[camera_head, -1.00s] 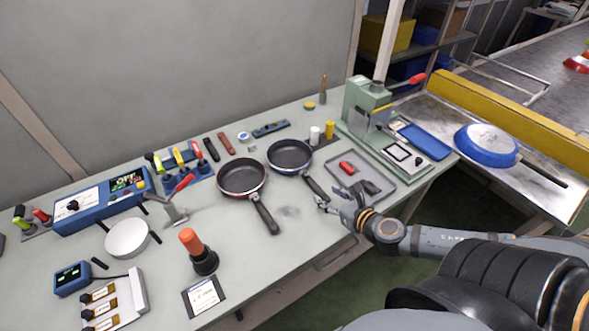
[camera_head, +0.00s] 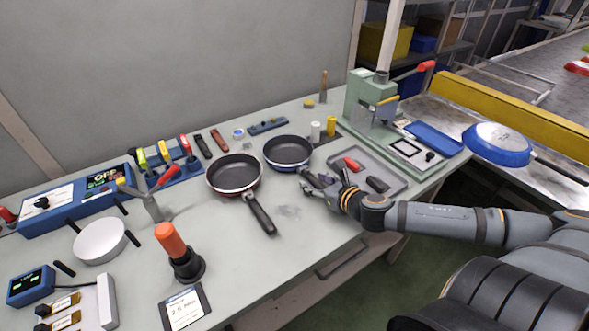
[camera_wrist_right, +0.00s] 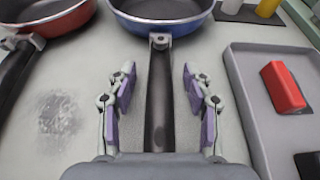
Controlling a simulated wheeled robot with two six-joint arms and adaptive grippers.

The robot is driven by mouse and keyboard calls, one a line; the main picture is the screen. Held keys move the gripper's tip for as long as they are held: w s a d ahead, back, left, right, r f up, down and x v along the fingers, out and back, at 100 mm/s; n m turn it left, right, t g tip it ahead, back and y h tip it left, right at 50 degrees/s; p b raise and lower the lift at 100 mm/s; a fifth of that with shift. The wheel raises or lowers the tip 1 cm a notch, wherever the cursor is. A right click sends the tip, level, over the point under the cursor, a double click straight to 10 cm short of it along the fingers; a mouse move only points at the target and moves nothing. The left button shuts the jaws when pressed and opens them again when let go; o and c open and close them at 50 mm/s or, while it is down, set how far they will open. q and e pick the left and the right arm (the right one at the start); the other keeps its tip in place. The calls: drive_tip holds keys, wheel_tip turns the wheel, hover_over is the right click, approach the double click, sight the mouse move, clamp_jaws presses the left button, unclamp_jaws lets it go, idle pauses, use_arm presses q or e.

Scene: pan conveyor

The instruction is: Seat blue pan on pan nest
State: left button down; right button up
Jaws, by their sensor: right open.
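A blue pan (camera_head: 287,164) with a dark inside stands upright on the bench; it also shows at the top of the right wrist view (camera_wrist_right: 160,10). My right gripper (camera_head: 312,178) is open at its handle, which it mostly hides in the head view. In the right wrist view, the fingers (camera_wrist_right: 158,80) stand apart on either side of the dark handle (camera_wrist_right: 160,105), with gaps on both sides. A second blue pan (camera_head: 496,142) lies bottom up on the surface at the right. I cannot tell for sure which thing is the pan nest. My left gripper is out of view.
A red pan (camera_head: 233,187) stands just left of the blue one. A grey tray (camera_head: 398,186) with a red piece lies to the right. A green press (camera_head: 357,100) stands behind it. An orange-handled tool (camera_head: 172,243) stands at the front left. Bare bench lies in front of the pans.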

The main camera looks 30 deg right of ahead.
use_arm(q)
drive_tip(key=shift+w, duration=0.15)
use_arm(e)
drive_tip(key=shift+c, duration=1.4)
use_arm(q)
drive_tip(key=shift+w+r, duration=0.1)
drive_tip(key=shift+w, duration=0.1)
use_arm(e)
clamp_jaws()
